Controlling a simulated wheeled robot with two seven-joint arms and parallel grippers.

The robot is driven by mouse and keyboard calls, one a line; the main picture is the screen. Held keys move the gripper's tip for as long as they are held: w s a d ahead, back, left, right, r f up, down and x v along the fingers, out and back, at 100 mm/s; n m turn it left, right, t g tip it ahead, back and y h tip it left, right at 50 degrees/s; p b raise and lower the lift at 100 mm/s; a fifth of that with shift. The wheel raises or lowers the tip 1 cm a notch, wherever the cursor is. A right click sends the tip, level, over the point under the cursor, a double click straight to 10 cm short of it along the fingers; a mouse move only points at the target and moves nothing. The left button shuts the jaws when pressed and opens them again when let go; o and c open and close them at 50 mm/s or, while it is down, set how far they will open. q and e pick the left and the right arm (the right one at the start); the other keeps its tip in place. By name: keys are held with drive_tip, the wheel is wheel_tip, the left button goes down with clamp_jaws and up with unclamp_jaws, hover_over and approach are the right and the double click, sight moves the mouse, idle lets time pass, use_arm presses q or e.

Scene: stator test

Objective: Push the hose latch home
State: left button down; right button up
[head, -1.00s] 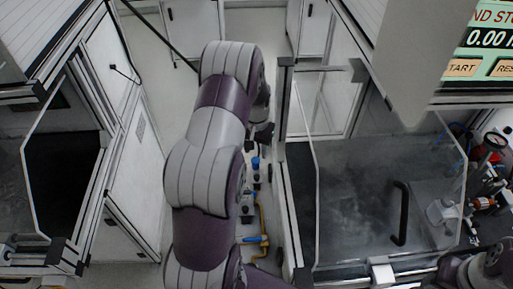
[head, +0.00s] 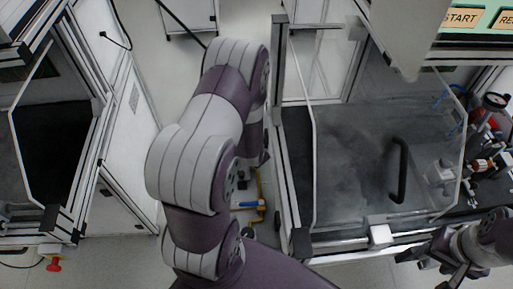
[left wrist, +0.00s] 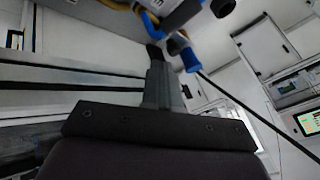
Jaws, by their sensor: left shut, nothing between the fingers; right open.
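The hose latch cannot be picked out for certain. In the left wrist view, blue and grey fittings (left wrist: 188,54) hang at the top, close to the tips of my left gripper (left wrist: 155,52). A yellow hose (left wrist: 118,5) runs at the top edge there. The left gripper's fingers are shut and empty; I cannot tell whether they touch the fittings. In the head view my left arm hides most of this gripper. A yellow pipe (head: 262,190) with a blue handle (head: 249,204) shows just right of that arm. My right gripper (head: 432,264) is open and empty at the lower right.
A clear-windowed cabinet with a black handle (head: 399,170) stands right of my left arm. Gauges and fittings (head: 490,125) crowd its far right. Another cabinet (head: 60,150) stands at left, with a red knob (head: 54,264) below. Pale floor lies between the cabinets.

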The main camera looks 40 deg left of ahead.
use_arm(q)
drive_tip(key=x, duration=0.5)
drive_tip(key=shift+w+f, duration=0.2)
drive_tip(key=shift+f, duration=0.05)
drive_tip(key=shift+a, duration=0.15)
drive_tip(key=shift+w+a, duration=0.2)
drive_tip(key=shift+a, duration=0.05)
drive_tip(key=shift+r, duration=0.15)
drive_tip(key=shift+w, duration=0.1)
